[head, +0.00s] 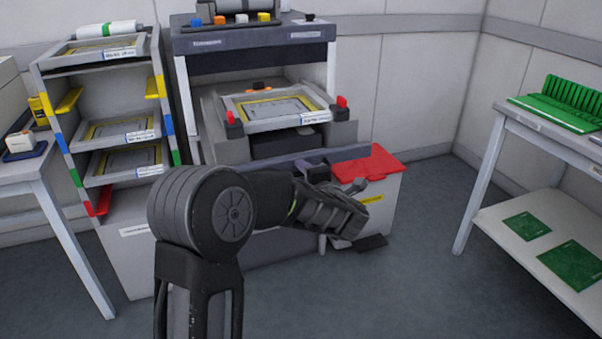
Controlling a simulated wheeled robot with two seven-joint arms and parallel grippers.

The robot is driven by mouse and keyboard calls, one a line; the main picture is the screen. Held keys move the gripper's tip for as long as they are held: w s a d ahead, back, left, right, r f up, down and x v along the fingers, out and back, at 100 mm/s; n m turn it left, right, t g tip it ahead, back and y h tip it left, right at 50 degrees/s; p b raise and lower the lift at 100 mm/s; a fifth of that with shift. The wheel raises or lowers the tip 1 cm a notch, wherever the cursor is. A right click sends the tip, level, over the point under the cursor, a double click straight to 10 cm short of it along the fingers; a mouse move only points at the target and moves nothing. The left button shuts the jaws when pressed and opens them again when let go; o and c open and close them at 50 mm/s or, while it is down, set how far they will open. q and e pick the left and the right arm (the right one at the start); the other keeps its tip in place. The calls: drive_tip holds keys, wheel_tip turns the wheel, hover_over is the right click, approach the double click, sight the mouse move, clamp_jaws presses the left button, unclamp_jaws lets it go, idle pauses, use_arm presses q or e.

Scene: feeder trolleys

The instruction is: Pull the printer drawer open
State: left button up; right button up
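The printer (250,45) stands at the back centre, a grey cabinet with a dark top. In its open bay sits a framed stencil (278,108) with a yellow border, on a grey carriage with red clips at its sides. Below the bay runs a dark blue-grey front bar (350,153), which seems to be the drawer front. My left gripper (368,197) is low in front of it, by the red-lidded bin. My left arm hides the lower printer front. I cannot tell whether the gripper touches the drawer or whether its fingers are apart. My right gripper is out of view.
A rack (52,95) with several framed stencils stands left of the printer. A white bin with a red lid (370,165) stands close at the right front. A table (555,135) with green boards is at the far right.

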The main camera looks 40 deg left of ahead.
use_arm(q)
drive_tip(key=v, duration=0.6)
drive_tip(key=shift+s+d+p, duration=0.15)
drive_tip(key=shift+d+p, duration=0.05)
drive_tip(key=shift+p, duration=0.15)
